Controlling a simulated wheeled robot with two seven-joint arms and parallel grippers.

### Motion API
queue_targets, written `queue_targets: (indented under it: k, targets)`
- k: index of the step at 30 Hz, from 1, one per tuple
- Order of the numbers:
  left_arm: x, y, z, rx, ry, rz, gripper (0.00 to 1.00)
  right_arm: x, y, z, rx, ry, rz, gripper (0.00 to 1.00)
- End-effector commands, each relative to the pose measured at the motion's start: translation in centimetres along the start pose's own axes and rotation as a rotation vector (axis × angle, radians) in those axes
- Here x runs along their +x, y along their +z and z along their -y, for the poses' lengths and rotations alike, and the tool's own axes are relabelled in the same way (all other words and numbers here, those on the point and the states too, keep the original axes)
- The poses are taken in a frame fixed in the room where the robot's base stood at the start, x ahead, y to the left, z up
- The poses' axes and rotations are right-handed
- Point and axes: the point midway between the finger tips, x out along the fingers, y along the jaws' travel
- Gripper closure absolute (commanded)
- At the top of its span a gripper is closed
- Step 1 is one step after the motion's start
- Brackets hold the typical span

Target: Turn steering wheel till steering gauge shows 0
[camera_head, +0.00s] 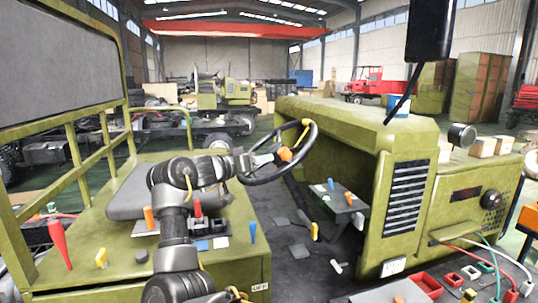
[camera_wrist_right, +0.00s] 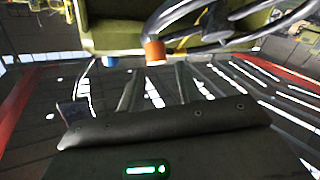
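The dark steering wheel (camera_head: 313,143) stands tilted on its column in the middle of the head view; part of its rim (camera_wrist_right: 275,36) crosses the upper right of the right wrist view. One orange piece (camera_head: 285,154) is near the wheel's middle and a smaller one (camera_head: 306,122) is at its upper rim. An orange cylinder (camera_wrist_right: 155,52) shows in the wrist view. My right gripper (camera_head: 264,157) reaches over the wheel's left side, close to the middle orange piece; whether they touch is unclear. I cannot pick out a steering gauge reading. My left gripper is out of view.
The green hood (camera_head: 350,120) rises right of the wheel. A seat (camera_head: 125,200) and a panel with colored levers (camera_head: 197,208) lie left. A small dark box with levers (camera_head: 340,197) stands below the wheel. A railing (camera_head: 75,150) borders the left side.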

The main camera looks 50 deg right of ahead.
Motion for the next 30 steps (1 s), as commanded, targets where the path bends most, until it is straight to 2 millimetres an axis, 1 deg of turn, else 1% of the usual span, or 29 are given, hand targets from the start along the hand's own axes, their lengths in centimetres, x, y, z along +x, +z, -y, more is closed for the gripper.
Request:
queue_targets:
  k: [1,2,3,5,6,7,8,9,11,12,13,15,18,21,24,27,30]
  targets:
    - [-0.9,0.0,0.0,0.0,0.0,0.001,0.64,0.3,1.3,0.5,-0.043,0.007,0.002,0.72]
    - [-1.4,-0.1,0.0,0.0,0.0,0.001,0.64,0.7,2.4,0.6,-0.071,0.015,0.006,0.76]
    - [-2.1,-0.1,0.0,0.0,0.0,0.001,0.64,1.4,4.1,0.3,-0.098,0.033,0.012,0.81]
    - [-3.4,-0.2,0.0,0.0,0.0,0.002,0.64,3.0,6.5,-0.8,-0.12,0.06,0.001,0.89]
    - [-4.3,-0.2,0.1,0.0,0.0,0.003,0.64,4.4,7.8,-1.8,-0.09,0.056,-0.02,0.95]
    - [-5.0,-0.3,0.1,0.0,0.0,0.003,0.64,5.5,8.6,-2.7,-0.038,0.044,-0.044,0.98]
    - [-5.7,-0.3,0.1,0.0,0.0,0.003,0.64,6.5,9.1,-3.7,0.037,0.022,-0.076,1.0]
    - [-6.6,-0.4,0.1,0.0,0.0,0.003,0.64,7.8,9.4,-5.3,0.165,-0.024,-0.125,1.0]
    - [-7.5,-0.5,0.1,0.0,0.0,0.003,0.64,8.8,8.9,-7.5,0.37,-0.118,-0.197,1.0]
    - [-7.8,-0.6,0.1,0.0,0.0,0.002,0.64,8.9,8.2,-8.8,0.496,-0.19,-0.236,1.0]
    - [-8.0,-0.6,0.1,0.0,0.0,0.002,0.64,8.9,7.7,-9.7,0.587,-0.245,-0.258,1.0]
    - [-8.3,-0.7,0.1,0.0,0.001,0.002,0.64,8.3,6.1,-11.5,0.778,-0.377,-0.29,1.0]
    - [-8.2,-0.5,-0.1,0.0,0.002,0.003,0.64,6.7,4.0,-13.0,1.012,-0.553,-0.287,1.0]
    - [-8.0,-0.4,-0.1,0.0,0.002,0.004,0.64,5.1,2.5,-13.2,1.182,-0.69,-0.237,1.0]
    - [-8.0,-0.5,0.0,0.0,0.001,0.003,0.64,4.2,2.2,-12.4,1.283,-0.775,-0.165,1.0]
    - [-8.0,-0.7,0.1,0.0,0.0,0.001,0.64,4.1,2.3,-11.9,1.348,-0.803,-0.112,1.0]
    - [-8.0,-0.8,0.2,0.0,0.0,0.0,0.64,4.1,2.3,-11.9,1.376,-0.808,-0.099,1.0]
